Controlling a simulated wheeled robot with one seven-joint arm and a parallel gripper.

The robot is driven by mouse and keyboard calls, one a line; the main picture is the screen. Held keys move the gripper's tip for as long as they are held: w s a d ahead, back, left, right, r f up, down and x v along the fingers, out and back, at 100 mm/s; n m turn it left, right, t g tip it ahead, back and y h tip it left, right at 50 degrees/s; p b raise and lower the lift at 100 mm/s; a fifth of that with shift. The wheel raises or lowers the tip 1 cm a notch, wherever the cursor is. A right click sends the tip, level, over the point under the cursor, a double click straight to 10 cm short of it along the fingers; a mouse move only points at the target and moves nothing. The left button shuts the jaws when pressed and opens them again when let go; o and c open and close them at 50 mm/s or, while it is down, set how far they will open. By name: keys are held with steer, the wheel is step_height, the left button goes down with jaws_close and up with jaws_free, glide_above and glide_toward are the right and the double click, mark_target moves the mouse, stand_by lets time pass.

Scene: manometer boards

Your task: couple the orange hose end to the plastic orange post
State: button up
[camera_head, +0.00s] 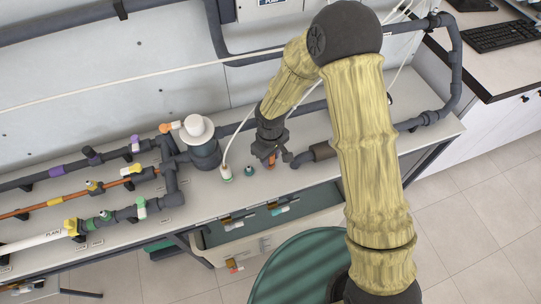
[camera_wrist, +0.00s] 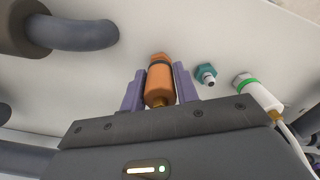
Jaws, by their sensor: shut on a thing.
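My gripper (camera_wrist: 160,88) has its two purple fingers closed on either side of the orange hose end (camera_wrist: 159,88), an orange cylinder with a brass lower part and a dark ring at its far end. An orange hex base (camera_wrist: 158,60), which looks like the foot of the orange post, shows right beyond the ring, in line with the hose end. The rest of the post is hidden, and I cannot tell how fully the two are seated. In the head view my gripper (camera_head: 270,160) is low over the bench, with orange showing at its fingers.
A teal post (camera_wrist: 206,74) with a bare metal tip stands close to the right of my gripper. Beyond it a white hose end with a green ring (camera_wrist: 259,94) is on another post. A dark bent pipe (camera_wrist: 85,34) is at left. Hose ends (camera_head: 281,210) hang by the bench front.

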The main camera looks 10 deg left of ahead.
steer(key=shift+f+b, duration=0.35)
steer(key=shift+f, duration=0.15)
stand_by(0.4)
steer(key=o, duration=1.1)
step_height(320, 180, up, 18)
steer(key=shift+f+p, duration=0.25)
steer(key=shift+p, duration=0.15)
